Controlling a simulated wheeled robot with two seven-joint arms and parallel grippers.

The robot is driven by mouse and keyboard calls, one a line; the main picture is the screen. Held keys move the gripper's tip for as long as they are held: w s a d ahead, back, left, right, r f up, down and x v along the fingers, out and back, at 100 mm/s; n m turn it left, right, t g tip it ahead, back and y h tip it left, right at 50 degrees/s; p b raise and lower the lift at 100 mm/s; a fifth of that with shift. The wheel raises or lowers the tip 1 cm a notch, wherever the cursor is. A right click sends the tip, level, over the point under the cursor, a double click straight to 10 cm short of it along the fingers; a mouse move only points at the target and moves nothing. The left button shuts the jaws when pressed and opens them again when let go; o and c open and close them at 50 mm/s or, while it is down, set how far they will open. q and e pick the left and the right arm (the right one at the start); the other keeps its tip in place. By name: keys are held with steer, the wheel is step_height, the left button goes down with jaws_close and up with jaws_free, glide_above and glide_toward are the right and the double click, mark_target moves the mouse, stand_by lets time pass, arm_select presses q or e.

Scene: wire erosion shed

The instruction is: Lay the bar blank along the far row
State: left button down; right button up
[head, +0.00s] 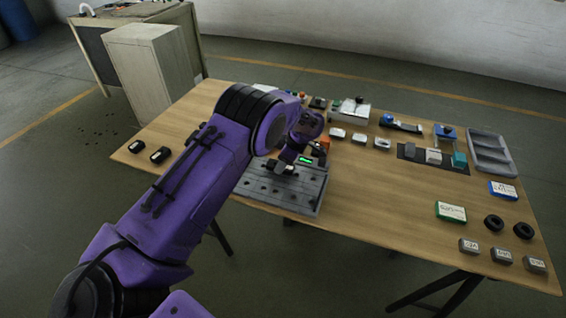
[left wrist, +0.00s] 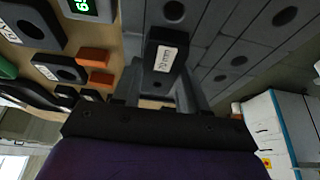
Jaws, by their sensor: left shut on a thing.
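The bar blank (left wrist: 161,68) is a dark block with a small white label. In the left wrist view it sits between the two grey fingers of my left gripper (left wrist: 160,88), which is shut on it. In the head view my left gripper (head: 284,165) is over the grey fixture plate (head: 303,199), and the blank is small and partly hidden there. The plate (left wrist: 230,45) has rows of dark holes and shows behind the blank in the left wrist view. I cannot tell whether the blank touches the plate. My right gripper is out of view.
A green-lit display (head: 304,160) stands by the plate's far side. Small labelled blocks (head: 337,134) lie beyond it. A grey tray (head: 488,152), a green-edged card (head: 451,212) and black rings (head: 494,222) are to the right. Bare wood lies right of the plate.

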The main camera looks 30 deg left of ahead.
arm_select(q)
steer(key=shift+f, duration=0.25)
steer(key=c, duration=0.6)
jaws_free()
steer(key=shift+f, duration=0.1)
steer(key=shift+r, duration=0.4)
steer(key=b+v, duration=0.1)
steer(key=v, duration=1.1)
